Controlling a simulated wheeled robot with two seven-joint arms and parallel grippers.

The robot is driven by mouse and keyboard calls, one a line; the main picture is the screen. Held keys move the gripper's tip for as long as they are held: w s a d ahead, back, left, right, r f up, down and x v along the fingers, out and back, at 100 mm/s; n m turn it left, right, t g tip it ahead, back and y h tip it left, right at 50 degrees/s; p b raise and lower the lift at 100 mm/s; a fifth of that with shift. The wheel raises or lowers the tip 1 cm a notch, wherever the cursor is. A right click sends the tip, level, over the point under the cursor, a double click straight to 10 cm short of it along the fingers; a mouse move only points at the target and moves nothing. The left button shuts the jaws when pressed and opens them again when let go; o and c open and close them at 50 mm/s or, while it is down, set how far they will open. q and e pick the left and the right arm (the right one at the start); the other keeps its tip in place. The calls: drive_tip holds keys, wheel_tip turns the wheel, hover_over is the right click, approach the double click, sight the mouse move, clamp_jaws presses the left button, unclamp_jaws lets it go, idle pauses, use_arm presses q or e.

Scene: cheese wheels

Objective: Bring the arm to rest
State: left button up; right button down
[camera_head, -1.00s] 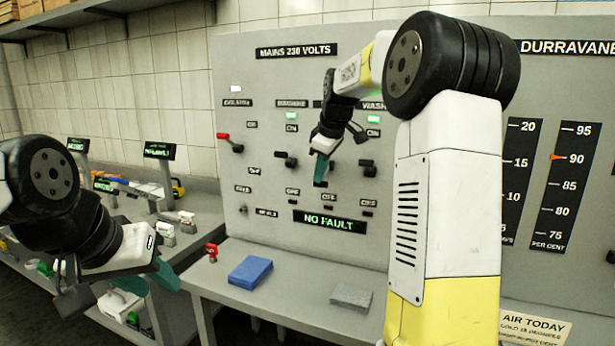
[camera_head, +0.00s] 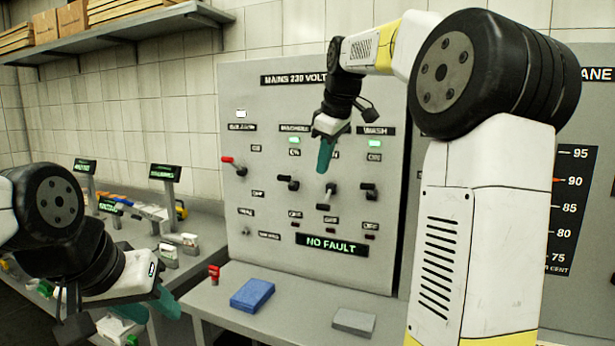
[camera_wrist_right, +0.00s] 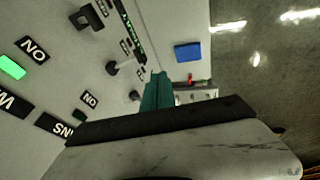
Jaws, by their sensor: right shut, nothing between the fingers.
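My right arm crosses the right half of the head view and hides part of the panel. My left gripper (camera_head: 163,300) is low at the left, beside the bench edge, with teal fingers partly in view; I cannot tell whether it is open or shut.
A red-handled lever (camera_head: 228,161) and several black levers stick out of the panel. A blue block (camera_head: 252,295), a grey block (camera_head: 354,322) and a small red item (camera_head: 214,273) lie on the bench (camera_head: 290,325). A side bench with small items stands left.

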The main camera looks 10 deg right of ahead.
drive_tip(key=s+a+f+m, duration=0.1)
drive_tip(key=s+f+m, duration=0.2)
drive_tip(key=s+f, duration=0.2)
drive_tip(key=s+a+f+m+t, duration=0.1)
drive_tip(key=s+f+m, duration=0.2)
drive_tip(key=s, duration=0.9)
drive_tip(key=s+a+f+m+y, duration=0.1)
drive_tip(key=s+f+m, duration=0.3)
drive_tip(key=s+f, duration=0.4)
drive_tip(key=shift+s+a+f+t, duration=0.15)
drive_tip(key=shift+s+a+t, duration=0.15)
drive_tip(key=shift+s+a, duration=0.35)
drive_tip(key=shift+s+d, duration=0.15)
drive_tip(key=shift+d, duration=0.1)
